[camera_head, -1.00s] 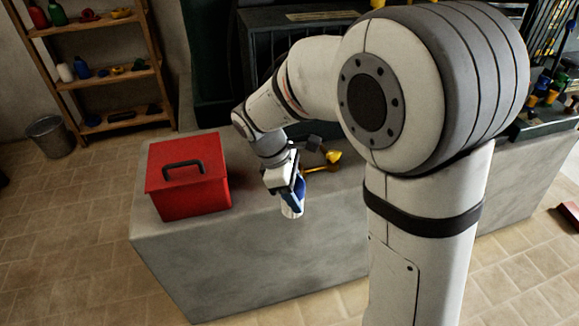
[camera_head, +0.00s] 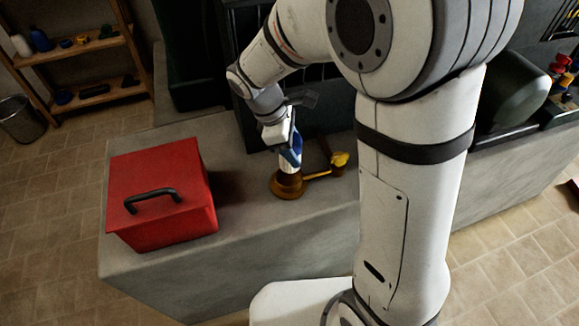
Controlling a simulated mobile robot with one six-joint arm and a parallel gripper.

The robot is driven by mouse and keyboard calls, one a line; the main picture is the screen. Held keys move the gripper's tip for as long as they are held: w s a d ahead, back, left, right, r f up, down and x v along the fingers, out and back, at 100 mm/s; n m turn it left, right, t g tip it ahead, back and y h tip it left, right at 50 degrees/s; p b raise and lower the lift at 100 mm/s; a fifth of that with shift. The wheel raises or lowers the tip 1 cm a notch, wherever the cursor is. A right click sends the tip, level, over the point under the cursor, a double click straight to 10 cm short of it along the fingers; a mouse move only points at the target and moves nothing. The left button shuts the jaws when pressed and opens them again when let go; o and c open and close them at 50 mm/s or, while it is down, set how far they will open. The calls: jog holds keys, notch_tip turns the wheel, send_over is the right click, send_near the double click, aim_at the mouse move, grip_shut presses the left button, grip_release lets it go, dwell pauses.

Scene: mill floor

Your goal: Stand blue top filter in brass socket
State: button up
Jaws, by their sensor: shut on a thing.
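The blue top filter (camera_head: 290,165) has a blue upper part and a white lower body. My gripper (camera_head: 291,150) is shut on its blue part and holds it nearly upright. The brass socket (camera_head: 288,187) is a round, wide-based holder on the grey stone counter, with an arm reaching right to a yellow piece (camera_head: 339,160). The filter's lower end is at the socket's mouth in this view. I cannot tell how deep it sits inside.
A red toolbox (camera_head: 160,188) with a black handle stands on the counter (camera_head: 235,245) left of the socket. Dark machinery stands behind the counter. A wooden shelf (camera_head: 85,50) and a metal bin (camera_head: 20,118) are at the far left. The counter's front is clear.

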jog(key=shift+s+a+f+b, duration=0.15)
jog(key=shift+f+b, duration=0.1)
jog(key=shift+f, duration=1.4)
jog(key=shift+a+f+b, duration=0.1)
jog(key=shift+f+b, duration=0.1)
jog(key=shift+f, duration=1.45)
jog(key=shift+f, duration=0.1)
jog(key=o, duration=1)
jog(key=shift+o, duration=0.2)
jog(key=s+p+v, duration=0.1)
jog(key=p+v, duration=0.1)
jog(key=v, duration=1)
notch_tip(320, 180, up, 4)
jog(key=m+y, duration=0.3)
jog(key=m, duration=0.6)
send_over(291, 167)
jog(key=s+d, duration=0.3)
jog(key=d, duration=0.3)
jog(key=s+d+m+t+y, duration=0.1)
jog(key=s+d+m+t, duration=0.1)
jog(key=s+d+m, duration=0.4)
jog(key=shift+s+m+t+y, duration=0.3)
jog(key=shift+s+m+t, duration=0.1)
jog(key=shift+m, duration=0.4)
